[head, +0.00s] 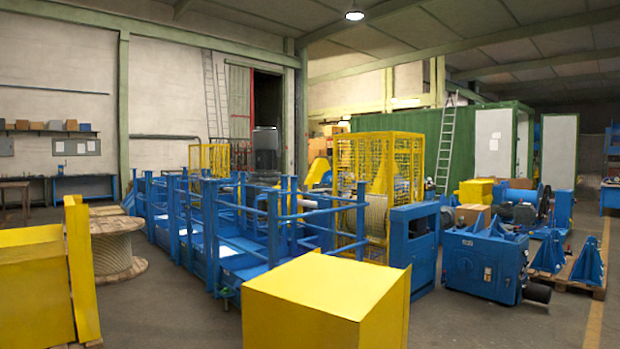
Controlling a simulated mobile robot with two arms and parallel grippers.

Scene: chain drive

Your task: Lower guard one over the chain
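Neither of my grippers shows in the head view. No chain can be made out. Several yellow parts could be guards, but I cannot tell which one is guard one. A yellow mesh cage (377,190) stands upright behind the blue railings, around a pale drum-like part (376,215). A smaller yellow mesh panel (209,158) stands farther back on the left. A plain yellow box-shaped cover (325,295) is close in front at the bottom centre. Another yellow part (35,290) stands at the left edge, cut off by the frame.
A long blue railed frame (222,245) fills the middle. A wooden cable reel (115,247) stands left of it. Blue machinery (487,262) and a pallet with blue brackets (588,265) stand at the right. Open grey floor (455,320) lies at the lower right.

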